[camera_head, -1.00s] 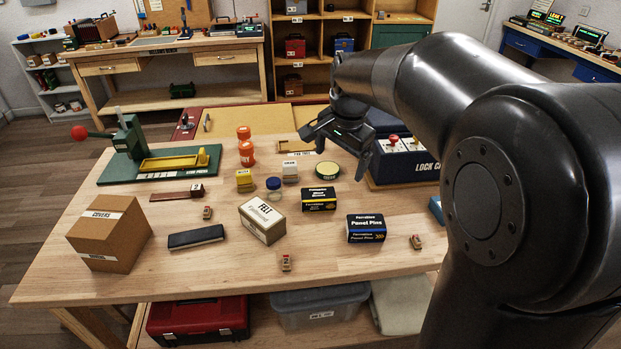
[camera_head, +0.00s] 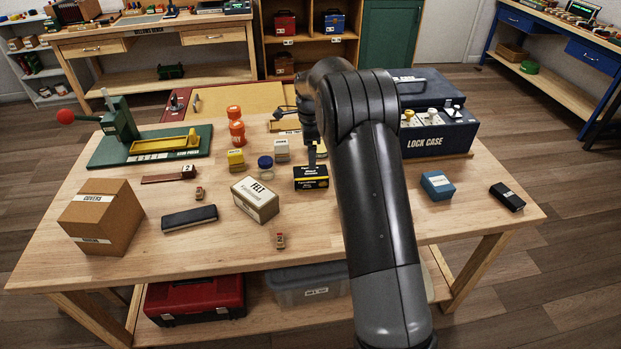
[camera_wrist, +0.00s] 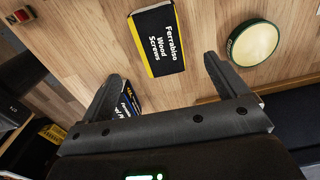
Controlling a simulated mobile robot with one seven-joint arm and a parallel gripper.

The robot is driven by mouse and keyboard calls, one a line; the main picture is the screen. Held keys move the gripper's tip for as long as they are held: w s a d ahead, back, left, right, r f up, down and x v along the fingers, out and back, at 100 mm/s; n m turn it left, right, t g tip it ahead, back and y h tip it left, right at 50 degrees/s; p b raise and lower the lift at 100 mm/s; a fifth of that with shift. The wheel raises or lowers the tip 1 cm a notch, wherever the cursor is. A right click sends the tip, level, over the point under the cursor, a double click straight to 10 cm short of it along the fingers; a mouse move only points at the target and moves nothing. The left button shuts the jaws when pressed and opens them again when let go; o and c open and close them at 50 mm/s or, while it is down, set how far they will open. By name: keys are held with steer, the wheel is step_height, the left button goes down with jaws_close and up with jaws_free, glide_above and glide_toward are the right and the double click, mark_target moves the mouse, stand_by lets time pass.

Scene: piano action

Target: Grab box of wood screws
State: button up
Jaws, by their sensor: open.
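The box of wood screws (camera_head: 311,180), black with a yellow stripe, lies flat on the workbench in the head view, near the bench's middle. The wrist view shows its label reading "Ferrabiso Wood Screws" (camera_wrist: 158,40). My gripper (camera_head: 311,158) is above and just behind the box in the head view. In the wrist view my gripper (camera_wrist: 162,70) is open and empty, its fingers spread wider than the box, which lies beyond the fingertips and roughly between them. My arm hides part of the bench to the right of the box.
A panel pins box (camera_wrist: 129,101) is partly covered by the left finger. A round green-rimmed tin (camera_wrist: 254,43) lies beyond the right finger. The felt box (camera_head: 255,199), a blue-lidded jar (camera_head: 265,166) and the lock case (camera_head: 437,132) stand around. The bench front is mostly clear.

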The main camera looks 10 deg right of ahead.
mark_target(311, 172)
step_height(311, 172, down, 10)
stand_by(0.6)
steer(key=shift+c, duration=0.4)
steer(key=shift+r, duration=0.1)
steer(key=c, duration=1.4)
